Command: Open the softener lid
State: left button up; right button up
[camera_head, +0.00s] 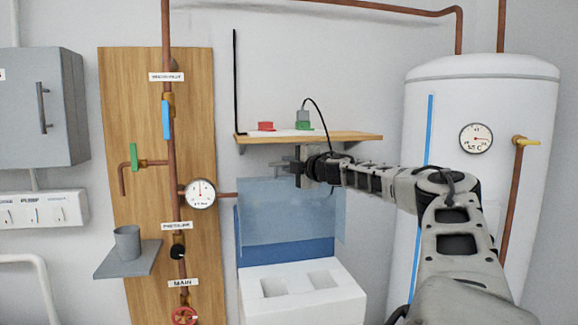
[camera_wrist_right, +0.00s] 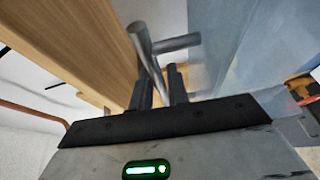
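My right gripper (camera_head: 288,166) is at the lid's top edge, just under the shelf. In the right wrist view the grey metal lid handle (camera_wrist_right: 175,43) runs between the two dark fingers (camera_wrist_right: 160,88), which appear closed around it. The finger contact is partly hidden. My left gripper is out of view.
The wooden shelf (camera_head: 345,137) is close above my right gripper and holds a red and a green item. A pipe board (camera_head: 135,210) with a gauge and valves is to the left. The white tank (camera_head: 487,110) stands at right, behind my right arm.

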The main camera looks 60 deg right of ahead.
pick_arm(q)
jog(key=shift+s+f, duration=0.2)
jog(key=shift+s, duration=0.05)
